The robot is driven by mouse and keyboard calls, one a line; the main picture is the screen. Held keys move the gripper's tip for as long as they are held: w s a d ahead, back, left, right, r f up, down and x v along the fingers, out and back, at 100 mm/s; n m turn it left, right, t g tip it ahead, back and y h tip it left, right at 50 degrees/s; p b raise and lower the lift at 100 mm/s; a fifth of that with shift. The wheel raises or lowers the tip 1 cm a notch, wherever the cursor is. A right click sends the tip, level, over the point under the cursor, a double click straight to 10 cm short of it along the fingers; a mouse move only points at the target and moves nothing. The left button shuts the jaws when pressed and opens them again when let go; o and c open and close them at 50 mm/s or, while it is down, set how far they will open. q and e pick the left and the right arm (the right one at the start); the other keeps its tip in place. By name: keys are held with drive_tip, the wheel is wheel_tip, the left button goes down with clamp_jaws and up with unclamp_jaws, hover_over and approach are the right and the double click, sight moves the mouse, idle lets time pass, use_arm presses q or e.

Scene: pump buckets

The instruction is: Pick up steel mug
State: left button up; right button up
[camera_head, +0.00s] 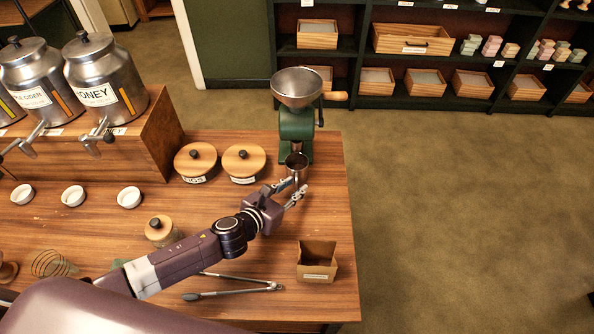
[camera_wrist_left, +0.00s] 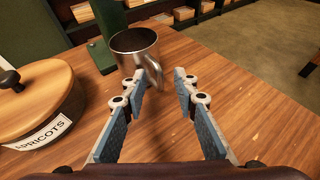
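The steel mug (camera_head: 297,163) stands upright on the wooden table just in front of the green grinder. In the left wrist view the mug (camera_wrist_left: 134,50) is ahead and left of centre, with its handle towards the fingers. My left gripper (camera_head: 288,189) is open and empty, on the near side of the mug. My right gripper is not in view.
The grinder (camera_head: 296,125) stands behind the mug. Lidded wooden-topped jars (camera_head: 243,163) are close on the left. A small open box (camera_head: 317,262) and tongs (camera_head: 235,290) lie nearer. The table's right edge is close, with open floor beyond.

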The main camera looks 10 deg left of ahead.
use_arm(q)
drive_tip(key=shift+w+d+f, duration=0.1)
drive_tip(key=shift+w, duration=0.1)
drive_tip(key=shift+c, duration=0.4)
clamp_jaws()
